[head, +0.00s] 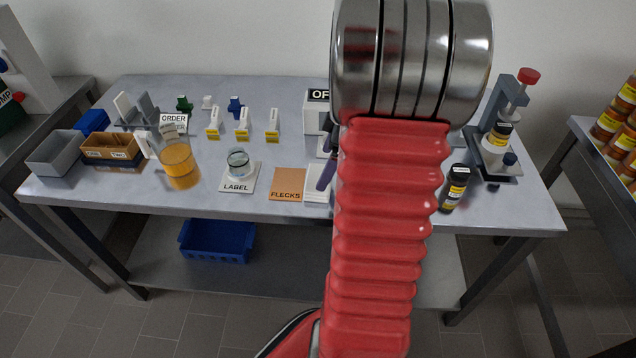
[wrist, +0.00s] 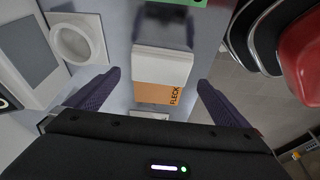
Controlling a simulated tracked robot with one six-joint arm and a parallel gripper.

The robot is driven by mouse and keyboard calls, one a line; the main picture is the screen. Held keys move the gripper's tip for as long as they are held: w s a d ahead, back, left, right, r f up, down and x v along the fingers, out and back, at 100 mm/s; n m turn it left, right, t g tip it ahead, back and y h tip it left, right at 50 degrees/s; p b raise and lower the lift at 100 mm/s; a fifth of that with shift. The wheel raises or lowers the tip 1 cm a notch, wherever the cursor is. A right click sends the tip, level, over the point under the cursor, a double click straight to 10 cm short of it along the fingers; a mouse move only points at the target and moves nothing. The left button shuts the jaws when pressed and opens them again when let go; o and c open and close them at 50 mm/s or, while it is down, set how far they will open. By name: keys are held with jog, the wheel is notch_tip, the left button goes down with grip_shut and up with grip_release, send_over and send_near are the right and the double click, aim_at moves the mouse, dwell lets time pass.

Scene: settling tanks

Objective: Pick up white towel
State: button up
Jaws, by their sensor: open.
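A white folded cloth, which looks like the white towel (wrist: 162,66), lies flat beside the orange FLECKS card (wrist: 160,93) on the grey bench. In the head view, part of the towel (head: 314,190) shows just right of the card (head: 287,185); my arm hides the rest. My gripper (wrist: 158,78) is open, with its two purple fingers spread on either side of the towel in the wrist view. Nothing is held. In the head view only one purple finger shows beside my arm. The height of the fingertips above the towel is hard to tell.
A glass dish on a LABEL card (head: 237,187) and an amber beaker (head: 180,163) stand left of the card. A dark bottle (head: 454,188) and a stand (head: 498,150) are at right. A round white cup (wrist: 78,43) is near the left finger.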

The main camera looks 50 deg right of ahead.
aim_at(315, 170)
jog(key=shift+x, duration=2.6)
jog(key=shift+s, duration=0.15)
jog(key=c, duration=0.7)
